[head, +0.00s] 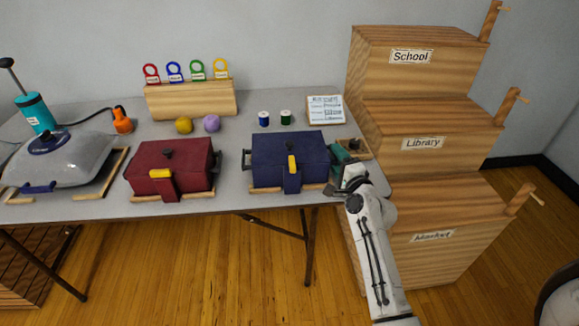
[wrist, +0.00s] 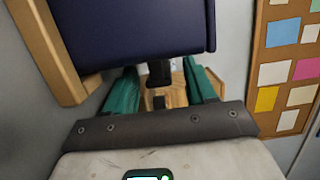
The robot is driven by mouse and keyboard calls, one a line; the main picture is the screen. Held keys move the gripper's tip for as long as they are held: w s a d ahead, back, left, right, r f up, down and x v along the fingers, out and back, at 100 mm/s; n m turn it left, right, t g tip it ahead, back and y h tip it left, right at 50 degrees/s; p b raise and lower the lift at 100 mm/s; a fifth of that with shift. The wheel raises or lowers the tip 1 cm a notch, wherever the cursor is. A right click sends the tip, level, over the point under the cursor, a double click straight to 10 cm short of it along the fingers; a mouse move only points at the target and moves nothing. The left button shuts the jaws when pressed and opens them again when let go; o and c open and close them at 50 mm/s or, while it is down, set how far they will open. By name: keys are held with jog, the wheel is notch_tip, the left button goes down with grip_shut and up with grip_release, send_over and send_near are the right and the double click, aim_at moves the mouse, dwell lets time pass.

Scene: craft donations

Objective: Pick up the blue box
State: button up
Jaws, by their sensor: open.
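The blue box (head: 315,153) is dark navy with a yellow-topped front latch and a dark knob on its lid. It sits on light wooden strips at the right end of the table. In the wrist view the blue box (wrist: 150,30) fills the top. My gripper (head: 343,158) is at the box's right side, with its teal fingers open and apart in the wrist view (wrist: 163,85). A dark piece, apparently the box's side handle, shows between the fingers. I cannot tell whether they touch it. The box's right end is partly hidden by my gripper.
A red box (head: 190,160) stands left of the blue one. Blue and green spools (head: 264,119) and a sign card (head: 325,109) lie behind it. Wooden steps (head: 420,190) labelled School, Library and Market rise close on the right. A grey press (head: 75,160) stands far left.

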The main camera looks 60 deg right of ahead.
jog(key=shift+x, duration=0.85)
jog(key=shift+a, duration=0.1)
grip_shut()
